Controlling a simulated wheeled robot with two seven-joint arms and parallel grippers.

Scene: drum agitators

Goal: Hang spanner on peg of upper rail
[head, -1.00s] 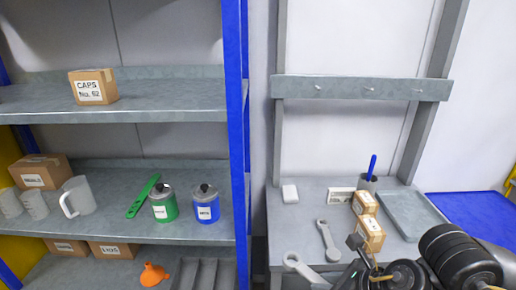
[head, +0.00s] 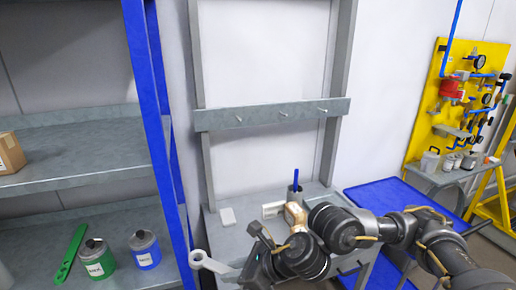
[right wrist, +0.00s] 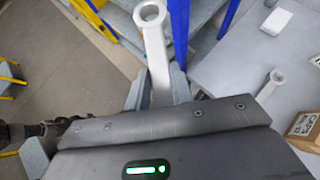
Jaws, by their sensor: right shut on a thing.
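The rail (head: 270,114) is a grey bar across the uprights behind the workbench. It carries a left peg (head: 238,118), a middle peg (head: 283,114) and a right peg (head: 322,111), all bare. My right gripper (head: 246,272) is shut on a pale grey spanner (head: 207,262), low and in front of the rail, left of my arm. In the right wrist view, the spanner (right wrist: 154,45) sticks out from between the fingers (right wrist: 157,90), its ring end away from the gripper. A second spanner (right wrist: 273,82) lies on the bench. My left gripper is not in view.
The blue shelf post (head: 158,130) stands close on the left. Space in front of the rail looks clear.

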